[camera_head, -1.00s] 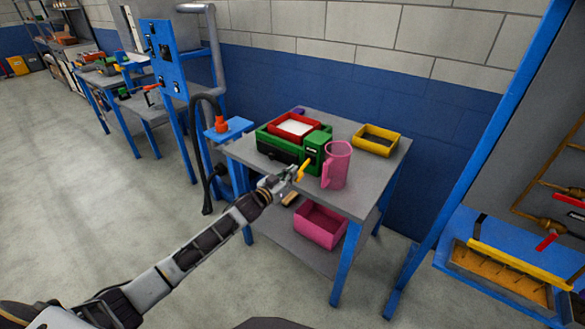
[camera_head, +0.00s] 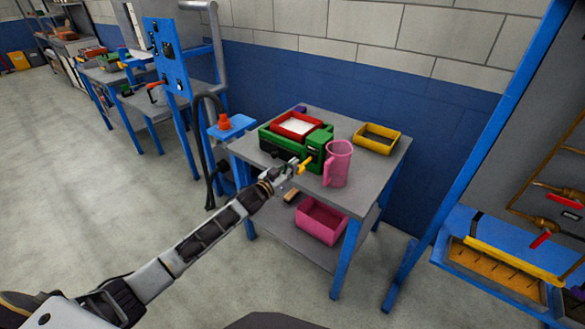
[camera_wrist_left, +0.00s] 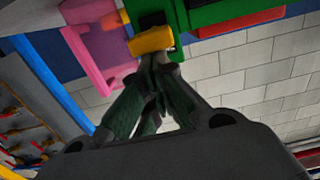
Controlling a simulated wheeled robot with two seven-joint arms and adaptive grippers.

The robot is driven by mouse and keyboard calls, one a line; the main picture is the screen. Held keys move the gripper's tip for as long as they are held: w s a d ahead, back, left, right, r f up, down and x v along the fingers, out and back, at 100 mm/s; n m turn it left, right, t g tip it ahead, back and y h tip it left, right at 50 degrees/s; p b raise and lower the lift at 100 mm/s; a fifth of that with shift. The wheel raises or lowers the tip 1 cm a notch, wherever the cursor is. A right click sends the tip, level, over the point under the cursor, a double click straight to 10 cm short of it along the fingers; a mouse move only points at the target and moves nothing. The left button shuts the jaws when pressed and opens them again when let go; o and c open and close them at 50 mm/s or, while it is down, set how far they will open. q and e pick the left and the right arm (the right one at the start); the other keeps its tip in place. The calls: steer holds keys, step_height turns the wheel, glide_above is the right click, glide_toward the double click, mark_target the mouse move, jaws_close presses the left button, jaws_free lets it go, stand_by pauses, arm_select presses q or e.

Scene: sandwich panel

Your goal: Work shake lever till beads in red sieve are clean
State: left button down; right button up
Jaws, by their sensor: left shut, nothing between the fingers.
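The red sieve (camera_head: 296,125) sits in the green shaker (camera_head: 288,150) on the grey table; its contents look white, and single beads are too small to tell. The yellow shake lever (camera_head: 304,165) sticks out at the shaker's front, beside the pink jug. My left gripper (camera_head: 291,170) is at the lever. In the left wrist view, the shut fingertips (camera_wrist_left: 157,60) are right at the yellow lever (camera_wrist_left: 151,41), with nothing between them; whether they touch it I cannot tell. My right gripper is not in view.
A pink jug (camera_head: 338,163) stands close to the right of the shaker. A yellow tray (camera_head: 377,138) is at the back right of the table. A pink bin (camera_head: 321,221) is on the lower shelf. A blue stand (camera_head: 230,127) is left of the table.

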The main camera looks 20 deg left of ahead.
arm_select(q)
steer(key=r+v, duration=0.1)
steer(key=v, duration=0.9)
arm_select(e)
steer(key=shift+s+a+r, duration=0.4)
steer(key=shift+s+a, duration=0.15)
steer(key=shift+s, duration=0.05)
arm_select(q)
steer(key=shift+s, duration=0.15)
stand_by(1.0)
